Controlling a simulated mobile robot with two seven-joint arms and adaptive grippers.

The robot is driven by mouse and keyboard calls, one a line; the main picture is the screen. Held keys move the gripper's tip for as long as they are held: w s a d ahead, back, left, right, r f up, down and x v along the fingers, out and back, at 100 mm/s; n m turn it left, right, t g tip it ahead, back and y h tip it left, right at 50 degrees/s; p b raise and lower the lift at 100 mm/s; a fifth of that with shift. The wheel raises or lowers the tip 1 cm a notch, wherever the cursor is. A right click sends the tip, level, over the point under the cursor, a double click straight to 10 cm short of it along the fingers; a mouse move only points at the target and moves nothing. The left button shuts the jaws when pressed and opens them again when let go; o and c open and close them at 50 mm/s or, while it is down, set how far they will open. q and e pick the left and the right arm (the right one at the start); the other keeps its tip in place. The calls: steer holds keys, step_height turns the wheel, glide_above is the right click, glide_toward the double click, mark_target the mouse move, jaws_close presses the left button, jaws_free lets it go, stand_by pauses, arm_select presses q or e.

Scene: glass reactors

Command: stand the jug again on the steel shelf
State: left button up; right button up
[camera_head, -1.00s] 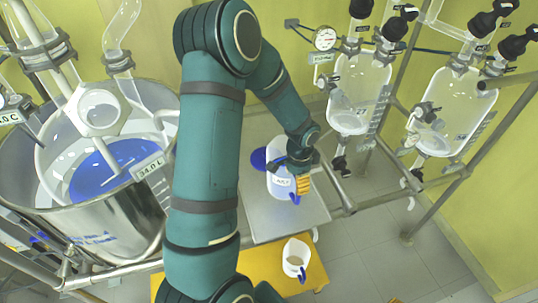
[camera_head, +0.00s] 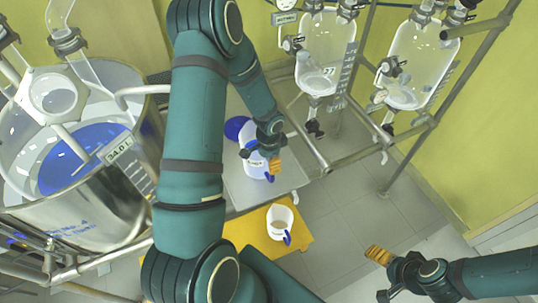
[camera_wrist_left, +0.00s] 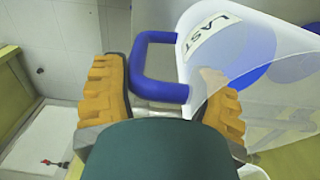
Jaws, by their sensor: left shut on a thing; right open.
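A translucent white jug (camera_head: 252,139) with a blue handle and a "LAST" label is over the steel shelf (camera_head: 240,188). My left gripper (camera_head: 273,167) is shut on this jug at its handle side. In the left wrist view the blue handle (camera_wrist_left: 158,90) lies between the orange fingers, and the jug body (camera_wrist_left: 262,60) looks tilted in that picture. I cannot tell whether its base touches the shelf; my arm and gripper hide part of it. My right gripper (camera_head: 378,255) is open and empty, low on the right, away from the jug.
A blue disc (camera_head: 236,126) lies at the shelf's back left. A second white jug (camera_head: 279,222) stands on a yellow platform (camera_head: 246,232) below. A steel vessel (camera_head: 105,205) is at left; glass reactors (camera_head: 322,55) on a pipe frame are at back right.

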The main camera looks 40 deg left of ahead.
arm_select(q)
steer(key=shift+w+f, duration=0.1)
steer(key=shift+f, duration=0.3)
steer(key=o, duration=1.3)
steer(key=shift+o, duration=0.2)
step_height(320, 180, up, 12)
steer(key=shift+r+p, duration=0.1)
steer(key=shift+p, duration=0.2)
steer(key=s+d+f+n+h, duration=0.1)
steer(key=s+d+f+n, duration=0.1)
steer(key=d, duration=0.5)
steer(key=s+d+f+n+t+h, duration=0.1)
steer(key=s+d+f+n, duration=0.2)
steer(key=d+f, duration=0.2)
steer(key=s+d+f+n+t+h, duration=0.1)
steer(key=s+d+f+n, duration=0.1)
steer(key=d, duration=0.9)
step_height(320, 180, down, 2)
steer(key=shift+s+f+h, duration=0.1)
steer(key=shift+s+h, duration=0.3)
steer(key=shift+s, duration=0.4)
